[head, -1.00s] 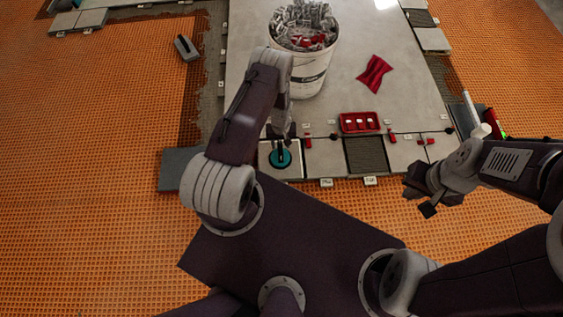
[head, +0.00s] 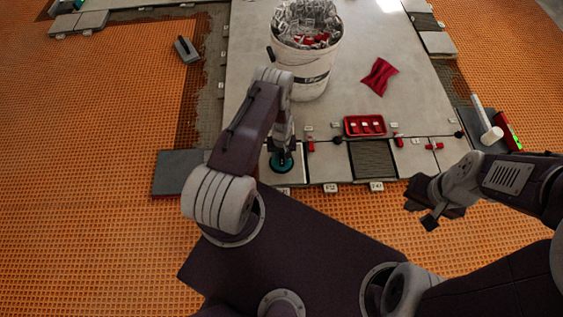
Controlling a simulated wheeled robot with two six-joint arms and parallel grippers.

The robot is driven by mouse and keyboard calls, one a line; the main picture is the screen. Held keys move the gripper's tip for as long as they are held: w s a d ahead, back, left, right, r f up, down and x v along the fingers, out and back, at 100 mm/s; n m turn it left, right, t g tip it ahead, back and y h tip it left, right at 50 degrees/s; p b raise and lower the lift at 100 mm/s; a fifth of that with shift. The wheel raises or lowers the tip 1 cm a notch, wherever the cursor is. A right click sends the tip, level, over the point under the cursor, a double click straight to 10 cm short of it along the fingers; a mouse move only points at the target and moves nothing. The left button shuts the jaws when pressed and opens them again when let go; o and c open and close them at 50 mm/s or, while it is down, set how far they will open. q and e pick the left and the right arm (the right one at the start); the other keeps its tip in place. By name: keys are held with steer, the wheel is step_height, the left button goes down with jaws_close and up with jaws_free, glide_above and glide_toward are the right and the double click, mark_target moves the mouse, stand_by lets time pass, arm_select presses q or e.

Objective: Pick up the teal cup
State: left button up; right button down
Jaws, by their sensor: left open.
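The teal cup (head: 279,163) is a round teal disc, with a dark part near its middle, on a pale tile near the front edge of the tiled area. My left gripper (head: 282,149) is directly over it, pointing down, with its jaws open. The fingertips overlap the cup's upper part in the head view, and whether they touch it I cannot tell. The gripper hides part of the cup. My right gripper (head: 420,208) hangs at the right over the orange mat, away from the cup; whether its jaws are open is unclear.
A white bucket (head: 305,72) full of grey clips stands behind the cup. A red tray (head: 365,125), a red cloth (head: 379,76) and small red pieces lie to the right. A white-headed mallet (head: 489,134) and a red-green level (head: 509,132) lie far right. A trowel (head: 186,49) lies back left.

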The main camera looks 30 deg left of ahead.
arm_select(q)
steer(key=shift+r, duration=0.1)
jaws_close()
step_height(320, 180, up, 4)
steer(key=p, duration=0.3)
steer(key=shift+r+p, duration=0.2)
steer(key=shift+p, duration=0.1)
steer(key=s+d+r+p, duration=0.4)
steer(key=d+r+p, duration=0.25)
steer(key=d, duration=0.35)
step_height(320, 180, up, 7)
steer(key=p, duration=0.6)
steer(key=shift+s+d, duration=0.15)
steer(key=shift+d, duration=0.25)
